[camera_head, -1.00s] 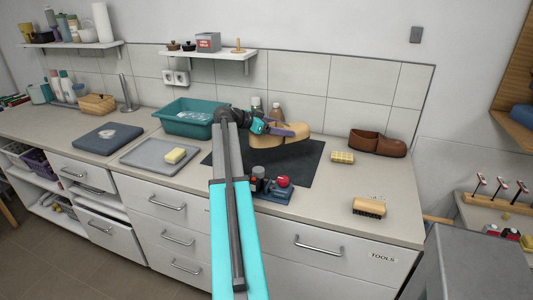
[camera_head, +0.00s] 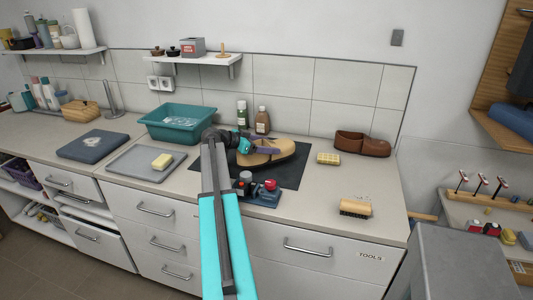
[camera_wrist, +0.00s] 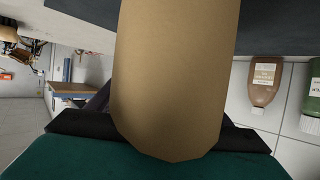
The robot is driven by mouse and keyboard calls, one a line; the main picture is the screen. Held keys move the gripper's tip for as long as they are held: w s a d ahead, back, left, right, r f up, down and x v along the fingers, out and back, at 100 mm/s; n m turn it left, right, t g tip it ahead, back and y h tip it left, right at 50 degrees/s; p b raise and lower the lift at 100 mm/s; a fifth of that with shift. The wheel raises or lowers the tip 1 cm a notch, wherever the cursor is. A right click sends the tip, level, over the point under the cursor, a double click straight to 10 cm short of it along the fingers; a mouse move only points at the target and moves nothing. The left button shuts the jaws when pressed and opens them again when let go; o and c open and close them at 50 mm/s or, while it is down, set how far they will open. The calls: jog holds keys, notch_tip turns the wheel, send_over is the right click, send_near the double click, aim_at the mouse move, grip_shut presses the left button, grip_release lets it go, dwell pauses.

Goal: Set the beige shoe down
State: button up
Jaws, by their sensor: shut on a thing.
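The beige shoe (camera_head: 270,152) is at the dark mat (camera_head: 291,172) on the counter in the head view, its toe to the right. My gripper (camera_head: 258,148) is shut on the shoe at its left part. In the wrist view the shoe (camera_wrist: 175,75) fills the middle, between the dark fingers of my gripper (camera_wrist: 165,135). The shoe looks low over the mat; I cannot tell whether its sole touches it. The fingers are partly hidden by the shoe and the arm.
Two bottles (camera_head: 262,121) stand behind the mat. A brown shoe (camera_head: 362,145), a yellow sponge (camera_head: 328,158) and a brush (camera_head: 355,208) lie to the right. A teal basin (camera_head: 178,123) and a grey tray (camera_head: 146,163) are left.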

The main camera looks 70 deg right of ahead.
jog(key=shift+f+p, duration=0.55)
jog(key=shift+f, duration=1.3)
jog(key=o, duration=1.3)
jog(key=shift+w+a, duration=0.1)
jog(key=b+v, duration=0.4)
jog(key=v, duration=0.7)
jog(key=shift+w+a+r, duration=0.15)
jog(key=shift+a+r, duration=0.1)
jog(key=shift+r, duration=0.05)
